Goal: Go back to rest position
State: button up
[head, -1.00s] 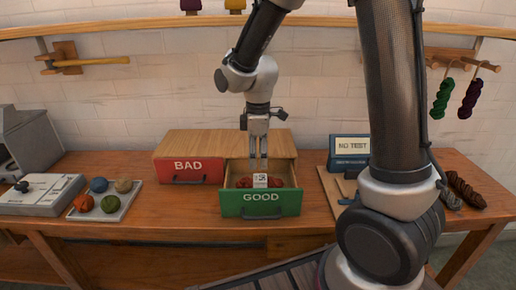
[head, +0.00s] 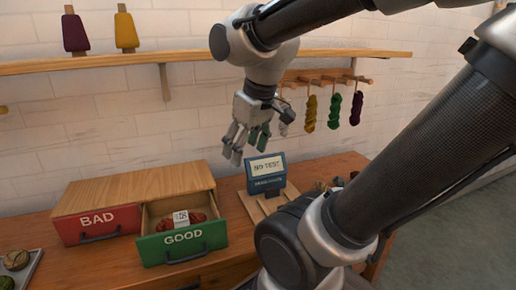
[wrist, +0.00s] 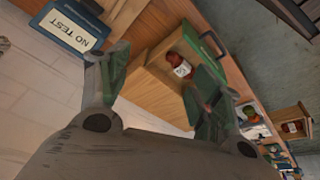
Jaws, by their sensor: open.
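My gripper (head: 243,145) is open and empty, raised in the air above and to the right of the drawers. It also shows in the wrist view (wrist: 160,85), with its two fingers spread apart. The green GOOD drawer (head: 183,241) is pulled open. A red skein (head: 189,220) with a white label lies in it, and the skein also shows in the wrist view (wrist: 180,66). The red BAD drawer (head: 97,223) beside it is shut.
A tester with a "NO TEST" screen (head: 266,167) stands right of the drawers, below my gripper. Several skeins (head: 334,111) hang from a peg rack on the wall. A wooden shelf (head: 150,63) runs behind. A tray of balls (head: 17,262) is at the lower left.

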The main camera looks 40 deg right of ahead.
jog(key=shift+s+d+r+m+t, duration=0.15)
jog(key=shift+s+d+m, duration=0.25)
jog(key=shift+s, duration=0.45)
jog(key=shift+s+d+r+m+t, duration=0.1)
jog(key=shift+s+d+m+t, duration=0.1)
jog(key=shift+s+m, duration=0.5)
dwell(0.4)
